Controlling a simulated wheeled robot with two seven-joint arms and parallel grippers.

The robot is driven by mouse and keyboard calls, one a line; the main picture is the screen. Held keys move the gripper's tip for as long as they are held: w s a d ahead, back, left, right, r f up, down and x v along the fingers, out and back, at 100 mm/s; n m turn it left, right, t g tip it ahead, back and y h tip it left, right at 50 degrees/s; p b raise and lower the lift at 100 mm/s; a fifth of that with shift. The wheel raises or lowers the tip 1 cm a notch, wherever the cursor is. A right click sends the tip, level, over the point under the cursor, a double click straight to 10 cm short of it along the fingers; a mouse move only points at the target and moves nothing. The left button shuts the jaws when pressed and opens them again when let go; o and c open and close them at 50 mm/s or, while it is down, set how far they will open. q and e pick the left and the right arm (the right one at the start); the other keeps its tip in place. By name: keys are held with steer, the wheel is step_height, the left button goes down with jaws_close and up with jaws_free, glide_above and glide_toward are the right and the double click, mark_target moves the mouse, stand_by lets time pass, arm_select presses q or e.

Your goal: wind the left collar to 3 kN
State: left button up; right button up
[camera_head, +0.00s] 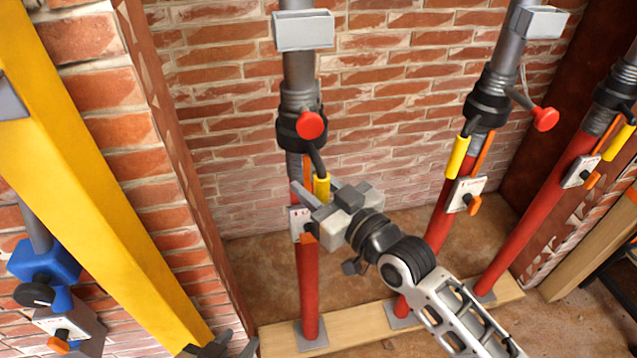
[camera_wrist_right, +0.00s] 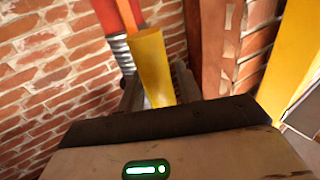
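The left prop is a red tube (camera_head: 308,285) with a grey threaded upper part. Its dark collar (camera_head: 302,130) has a red-knobbed arm and a yellow-sleeved handle (camera_head: 321,186) hanging below. My right gripper (camera_head: 316,186) is at this handle, its fingers apart on either side. In the right wrist view the yellow sleeve (camera_wrist_right: 150,62) stands between the two fingers (camera_wrist_right: 158,85); I see no clear grip on it. A white gauge box (camera_head: 297,222) sits on the prop, partly behind the gripper; its reading is illegible. My left gripper (camera_head: 222,346) shows only partly at the bottom edge.
Two more red props (camera_head: 440,215) (camera_head: 535,215) with similar collars stand to the right. A wooden sole board (camera_head: 360,325) lies under them. A yellow beam (camera_head: 85,180) slants down at the left, near a blue clamp (camera_head: 45,262). A brick wall is behind.

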steer(key=shift+o, duration=0.2)
steer(key=shift+d, duration=0.15)
steer(key=shift+s+d, duration=0.2)
steer(key=b+v, duration=0.1)
steer(key=v, duration=1.4)
steer(key=shift+b, duration=0.3)
steer(key=shift+s+d+f, duration=0.1)
steer(key=s+d+f+m+g+h, duration=0.1)
steer(key=s+f+m+h, duration=0.1)
steer(key=f, duration=0.4)
steer(key=s+d+f+m+g+h, duration=0.1)
steer(key=s+d+f+h, duration=0.1)
steer(key=f+h, duration=0.2)
steer(key=s+d+f+m+g+h, duration=0.1)
steer(key=s+d+f+m+h, duration=0.1)
steer(key=f, duration=0.8)
steer(key=shift+s+d+f+m+h, duration=0.3)
steer(key=shift+s+h, duration=0.1)
steer(key=shift+s, duration=0.2)
steer(key=shift+a+r, duration=0.1)
stand_by(0.5)
